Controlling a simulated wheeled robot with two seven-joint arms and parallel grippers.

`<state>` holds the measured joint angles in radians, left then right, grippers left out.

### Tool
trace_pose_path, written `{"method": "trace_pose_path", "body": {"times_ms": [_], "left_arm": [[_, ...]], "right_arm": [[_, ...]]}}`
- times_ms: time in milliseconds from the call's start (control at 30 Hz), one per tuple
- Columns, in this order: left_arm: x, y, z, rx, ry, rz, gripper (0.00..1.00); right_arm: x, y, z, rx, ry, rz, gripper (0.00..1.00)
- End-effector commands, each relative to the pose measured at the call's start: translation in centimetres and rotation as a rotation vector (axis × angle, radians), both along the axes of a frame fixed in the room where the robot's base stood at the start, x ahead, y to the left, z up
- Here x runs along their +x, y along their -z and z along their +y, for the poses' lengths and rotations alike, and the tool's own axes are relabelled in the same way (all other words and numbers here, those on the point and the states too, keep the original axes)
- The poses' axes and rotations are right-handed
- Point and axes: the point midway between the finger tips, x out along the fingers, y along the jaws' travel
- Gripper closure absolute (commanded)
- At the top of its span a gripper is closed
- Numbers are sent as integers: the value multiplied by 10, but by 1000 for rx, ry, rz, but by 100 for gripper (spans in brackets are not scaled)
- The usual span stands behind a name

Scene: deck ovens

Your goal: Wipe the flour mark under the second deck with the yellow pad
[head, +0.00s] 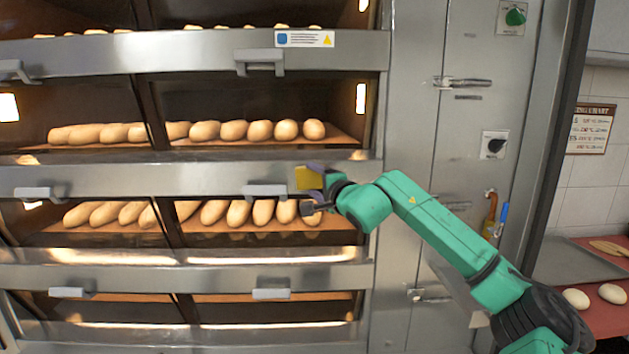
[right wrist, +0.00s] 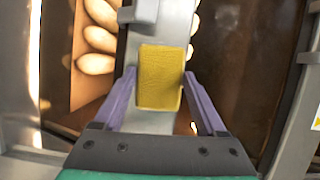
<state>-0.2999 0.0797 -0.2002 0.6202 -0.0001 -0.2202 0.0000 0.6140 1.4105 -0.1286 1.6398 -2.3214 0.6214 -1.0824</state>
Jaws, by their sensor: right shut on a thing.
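The yellow pad (head: 307,178) is held by my right gripper (head: 318,186) in front of the steel rail (head: 130,177) under the second deck. In the right wrist view the pad (right wrist: 160,80) sits between the two purple fingers, with the rail behind it. I cannot tell whether the pad touches the rail. The second deck (head: 250,105) holds a row of loaves behind its glass. I cannot make out a flour mark on the rail; the pad and gripper cover part of it. My left gripper is out of view.
A door handle (head: 268,191) sticks out of the rail just left of the pad. Loaves (head: 238,213) lie in the deck below. At the right stand a steel panel with knobs (head: 495,145) and a red counter (head: 606,316) with dough pieces and a tray (head: 575,262).

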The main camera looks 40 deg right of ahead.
Motion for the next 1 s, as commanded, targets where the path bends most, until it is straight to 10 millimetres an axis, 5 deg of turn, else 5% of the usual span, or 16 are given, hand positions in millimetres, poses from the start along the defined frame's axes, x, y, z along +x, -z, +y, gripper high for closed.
{"method": "trace_pose_path", "body": {"times_ms": [433,833,1000], "left_arm": [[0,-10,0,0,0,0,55],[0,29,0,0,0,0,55],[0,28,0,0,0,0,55]], "right_arm": [[6,0,-4,0,-1,1,87],[-16,7,-31,-3,3,3,87],[-20,0,-36,0,0,1,87]]}}
